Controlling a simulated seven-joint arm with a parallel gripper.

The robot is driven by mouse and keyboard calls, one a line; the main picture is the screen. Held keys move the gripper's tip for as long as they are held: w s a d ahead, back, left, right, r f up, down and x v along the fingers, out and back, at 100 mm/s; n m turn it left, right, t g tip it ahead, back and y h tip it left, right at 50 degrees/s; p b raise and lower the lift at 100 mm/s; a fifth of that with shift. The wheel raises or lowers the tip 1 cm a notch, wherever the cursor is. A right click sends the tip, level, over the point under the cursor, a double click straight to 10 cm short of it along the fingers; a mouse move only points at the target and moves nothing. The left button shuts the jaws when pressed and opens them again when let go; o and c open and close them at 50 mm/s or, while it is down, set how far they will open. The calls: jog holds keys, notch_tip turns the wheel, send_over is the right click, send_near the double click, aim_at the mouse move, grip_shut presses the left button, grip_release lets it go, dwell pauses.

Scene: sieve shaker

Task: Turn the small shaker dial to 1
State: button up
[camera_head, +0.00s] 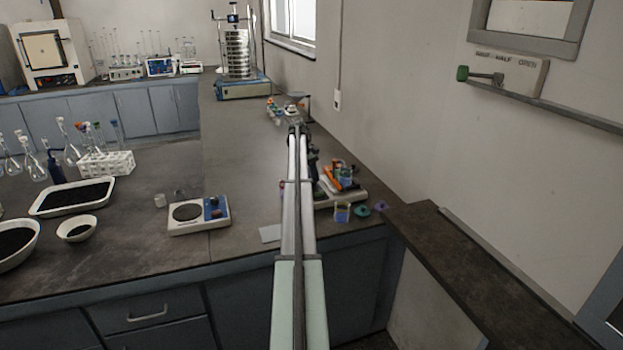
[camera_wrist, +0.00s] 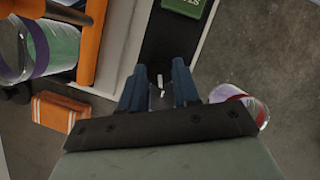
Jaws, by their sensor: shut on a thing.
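The small shaker (camera_head: 352,195) stands on the bench at the right, below the wall, with orange clamps and small vessels on its top. My arm hides part of it in the head view. In the wrist view its dark front panel (camera_wrist: 167,42) has a pale edge. My gripper (camera_wrist: 160,92) has its two blue fingers over this panel, closed on the dark dial between them. Small white marks show on the dial (camera_wrist: 160,79). Most of the dial is hidden by the fingers, and its number cannot be read.
A clear cup with a purple rim (camera_wrist: 40,50) and an orange block (camera_wrist: 56,112) are at left in the wrist view. A red-and-clear cup (camera_wrist: 240,103) is close right of the fingers. A white hotplate (camera_head: 199,215) stands to the left.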

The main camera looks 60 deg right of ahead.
jog(key=o, duration=1)
jog(key=shift+o, duration=0.2)
jog(key=v, duration=1.2)
